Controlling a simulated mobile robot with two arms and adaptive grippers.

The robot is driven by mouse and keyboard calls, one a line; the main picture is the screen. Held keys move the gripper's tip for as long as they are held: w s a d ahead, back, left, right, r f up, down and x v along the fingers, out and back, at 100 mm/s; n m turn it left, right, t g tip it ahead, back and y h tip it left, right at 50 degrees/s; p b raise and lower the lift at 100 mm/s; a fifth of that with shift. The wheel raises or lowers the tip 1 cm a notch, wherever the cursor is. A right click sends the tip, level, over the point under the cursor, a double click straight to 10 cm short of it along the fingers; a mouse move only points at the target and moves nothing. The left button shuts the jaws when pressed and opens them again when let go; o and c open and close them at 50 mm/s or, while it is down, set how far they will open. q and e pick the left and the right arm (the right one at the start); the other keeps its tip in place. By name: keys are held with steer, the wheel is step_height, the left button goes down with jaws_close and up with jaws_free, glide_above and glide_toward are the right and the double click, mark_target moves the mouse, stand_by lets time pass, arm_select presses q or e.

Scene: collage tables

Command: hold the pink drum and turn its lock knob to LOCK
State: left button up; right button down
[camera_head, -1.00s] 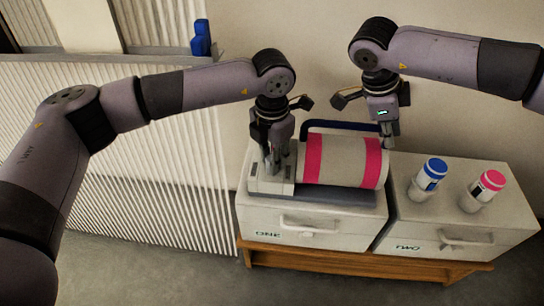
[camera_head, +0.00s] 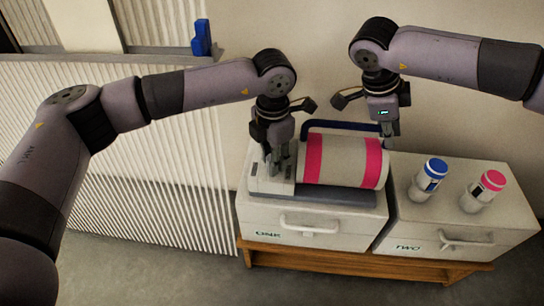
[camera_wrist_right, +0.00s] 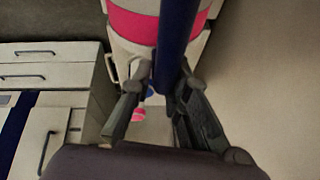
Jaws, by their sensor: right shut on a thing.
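The drum (camera_head: 336,160), pale with two pink bands, lies on its side in a grey cradle (camera_head: 340,197) on the left box; its pink band (camera_wrist_right: 130,25) shows in the right wrist view. A dark blue bar (camera_head: 335,125) runs along its back and passes between the right fingers in the wrist view (camera_wrist_right: 178,30). My right gripper (camera_head: 389,140) is shut on this bar near its right end. My left gripper (camera_head: 279,165) points down at the pale block (camera_head: 268,183) at the drum's left end. The lock knob is not clearly visible, and the left finger gap is unclear.
Two white drawer boxes, ONE (camera_head: 350,228) and TWO (camera_head: 470,225), stand on a wooden bench (camera_head: 350,268). A blue-capped bottle (camera_head: 430,180) and a pink-capped bottle (camera_head: 483,190) stand on the right box. A ribbed panel (camera_head: 150,170) is at left.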

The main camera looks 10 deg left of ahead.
arm_select(q)
steer(key=o, duration=0.3)
step_height(320, 180, up, 12)
stand_by(0.7)
arm_select(e)
steer(key=c, duration=1.4)
jaws_free()
steer(key=shift+c, duration=0.2)
